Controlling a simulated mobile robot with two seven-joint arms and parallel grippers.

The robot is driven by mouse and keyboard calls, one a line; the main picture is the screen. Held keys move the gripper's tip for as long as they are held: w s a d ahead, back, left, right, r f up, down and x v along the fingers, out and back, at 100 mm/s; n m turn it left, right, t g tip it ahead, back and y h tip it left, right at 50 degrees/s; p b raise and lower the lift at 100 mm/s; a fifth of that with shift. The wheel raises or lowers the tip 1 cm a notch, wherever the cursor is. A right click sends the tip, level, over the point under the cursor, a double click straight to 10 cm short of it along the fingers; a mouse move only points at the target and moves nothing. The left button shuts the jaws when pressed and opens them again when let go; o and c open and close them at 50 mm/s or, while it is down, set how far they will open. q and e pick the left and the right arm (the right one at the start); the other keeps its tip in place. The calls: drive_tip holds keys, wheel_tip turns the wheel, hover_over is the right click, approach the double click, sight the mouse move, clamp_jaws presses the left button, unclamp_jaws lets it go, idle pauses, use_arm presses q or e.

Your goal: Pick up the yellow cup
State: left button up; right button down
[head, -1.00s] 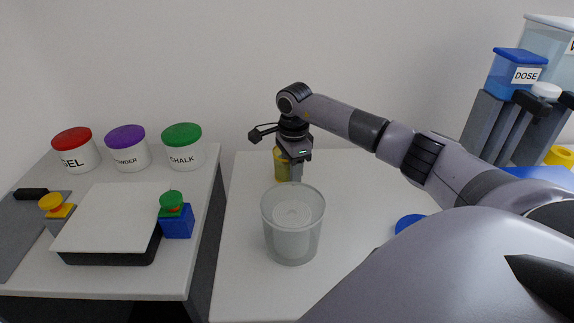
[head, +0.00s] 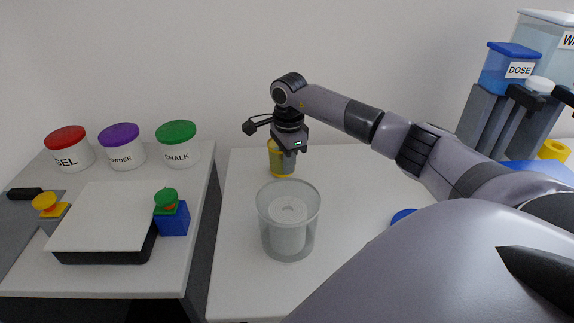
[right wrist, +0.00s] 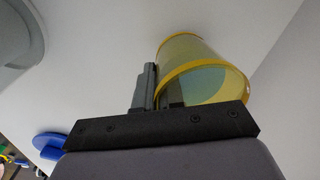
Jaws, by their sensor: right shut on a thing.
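The yellow cup (head: 274,158), see-through with yellow rims, is at the back of the right table. My right gripper (head: 289,160) comes down at its right side and is shut on its wall. In the right wrist view the cup (right wrist: 200,66) lies against the fingers (right wrist: 158,92), with one finger outside the wall and the other partly hidden by the cup. I cannot tell whether the cup's base touches the table. My left gripper is not in view.
A large clear container (head: 289,225) stands on the table (head: 250,290) in front of the cup. A blue disc (head: 402,216) lies to the right, partly behind my arm. Lidded jars (head: 177,145) stand on the left table, across a gap. A dispenser (head: 510,70) is at right.

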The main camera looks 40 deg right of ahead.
wheel_tip(320, 180, up, 19)
idle(1.1)
idle(1.3)
